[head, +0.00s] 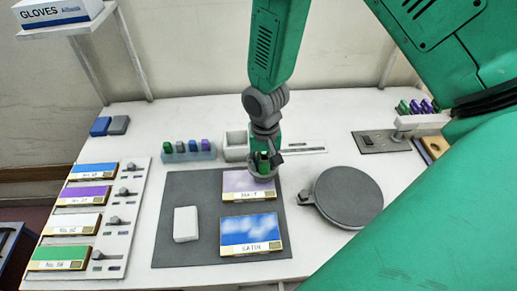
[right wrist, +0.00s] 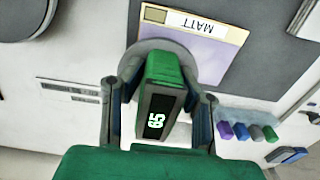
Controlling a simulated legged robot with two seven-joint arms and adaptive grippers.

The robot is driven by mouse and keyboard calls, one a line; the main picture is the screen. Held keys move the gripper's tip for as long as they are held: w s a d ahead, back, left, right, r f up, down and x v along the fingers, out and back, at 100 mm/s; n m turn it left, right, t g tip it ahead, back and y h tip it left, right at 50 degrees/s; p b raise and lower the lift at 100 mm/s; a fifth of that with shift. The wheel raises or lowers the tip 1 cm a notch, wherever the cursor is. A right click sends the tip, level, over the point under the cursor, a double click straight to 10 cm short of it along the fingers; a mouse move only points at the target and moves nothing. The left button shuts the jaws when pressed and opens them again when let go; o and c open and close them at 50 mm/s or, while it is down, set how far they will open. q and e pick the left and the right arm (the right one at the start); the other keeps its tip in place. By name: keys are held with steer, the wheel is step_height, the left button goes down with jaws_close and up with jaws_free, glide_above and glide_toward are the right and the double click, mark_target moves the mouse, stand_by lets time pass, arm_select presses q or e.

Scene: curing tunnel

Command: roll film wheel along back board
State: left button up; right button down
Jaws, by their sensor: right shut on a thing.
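My right gripper (head: 264,160) is shut on the green block-shaped handle of the film wheel (right wrist: 166,72), which has a dark label reading 65. The wheel's grey round part (head: 263,174) shows below the fingers, and partly behind the handle in the right wrist view. Whether the wheel touches the board I cannot tell. The MATT board also shows in the right wrist view (right wrist: 190,42). My left gripper is not in view.
The blue SATIN board (head: 250,230) lies in front, with a white block (head: 186,224) to its left on the dark mat (head: 185,190). A grey round plate (head: 348,195) stands right. A rack of coloured pieces (head: 188,153) and a white open box (head: 236,144) are behind.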

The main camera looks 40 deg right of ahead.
mark_target(269, 155)
steer(key=shift+w+a, duration=0.1)
steer(key=shift+a, duration=0.3)
steer(key=shift+s+d+p, duration=0.35)
steer(key=shift+s+d, duration=0.15)
steer(key=shift+d, duration=0.65)
steer(key=shift+w+a+r+p, duration=0.1)
steer(key=shift+a+r+p, duration=0.25)
steer(key=shift+r+p, duration=0.2)
steer(key=shift+a+r+p, duration=0.15)
steer(key=shift+r+p, duration=0.4)
steer(key=shift+r, duration=0.1)
steer(key=shift+d+r, duration=0.2)
steer(key=shift+r, duration=0.6)
steer(key=shift+d+r, duration=0.15)
steer(key=shift+r, duration=0.9)
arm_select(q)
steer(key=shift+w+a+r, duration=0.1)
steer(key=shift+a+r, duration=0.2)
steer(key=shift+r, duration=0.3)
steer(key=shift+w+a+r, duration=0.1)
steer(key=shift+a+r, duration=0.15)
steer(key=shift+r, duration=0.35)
arm_select(e)
steer(key=shift+a+r, duration=0.25)
steer(key=shift+r, duration=0.25)
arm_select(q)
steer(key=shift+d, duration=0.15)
arm_select(e)
steer(key=shift+d, duration=0.15)
